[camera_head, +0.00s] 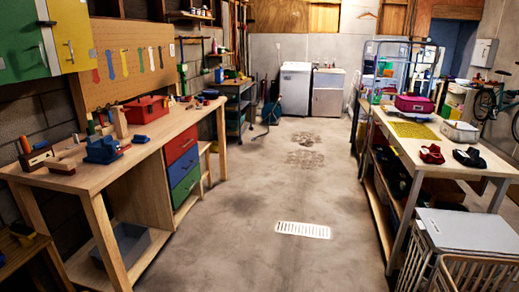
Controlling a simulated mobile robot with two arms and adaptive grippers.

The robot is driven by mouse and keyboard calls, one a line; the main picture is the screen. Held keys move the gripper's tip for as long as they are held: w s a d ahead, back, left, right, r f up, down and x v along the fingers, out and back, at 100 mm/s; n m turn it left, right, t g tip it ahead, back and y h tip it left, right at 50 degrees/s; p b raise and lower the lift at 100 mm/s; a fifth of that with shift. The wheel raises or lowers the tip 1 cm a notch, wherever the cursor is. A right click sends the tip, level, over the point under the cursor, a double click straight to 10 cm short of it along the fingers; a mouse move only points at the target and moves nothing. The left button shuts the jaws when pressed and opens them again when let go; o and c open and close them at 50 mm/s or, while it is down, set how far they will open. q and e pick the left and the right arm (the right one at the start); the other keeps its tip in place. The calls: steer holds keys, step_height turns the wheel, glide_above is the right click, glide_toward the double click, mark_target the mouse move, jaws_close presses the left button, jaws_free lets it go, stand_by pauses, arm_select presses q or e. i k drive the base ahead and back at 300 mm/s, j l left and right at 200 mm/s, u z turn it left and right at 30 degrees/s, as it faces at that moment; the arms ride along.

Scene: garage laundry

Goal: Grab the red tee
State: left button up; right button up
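I cannot make out a red tee for certain in the head view. A small red item (431,154) lies on the right-hand table, too small to identify. A dark item (469,158) with some red lies beside it. A crimson box-like thing (413,103) sits farther back on that table. Neither of my grippers is in view.
The right-hand table (455,168) has a yellow mat (413,130) on top. A laundry hamper (465,232) stands at its near end. A workbench (150,145) with a red toolbox (146,109) lines the left. White appliances (295,88) stand at the back. The central floor (290,190) is clear.

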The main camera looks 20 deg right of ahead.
mark_target(432, 154)
steer(key=i+l+z, duration=0.25)
steer(key=i+z, duration=0.15)
steer(key=i, duration=0.2)
steer(key=i+z, duration=0.45)
steer(key=i, duration=0.2)
steer(key=i+j+z, duration=0.15)
steer(key=i+z, duration=0.25)
steer(key=i, duration=0.2)
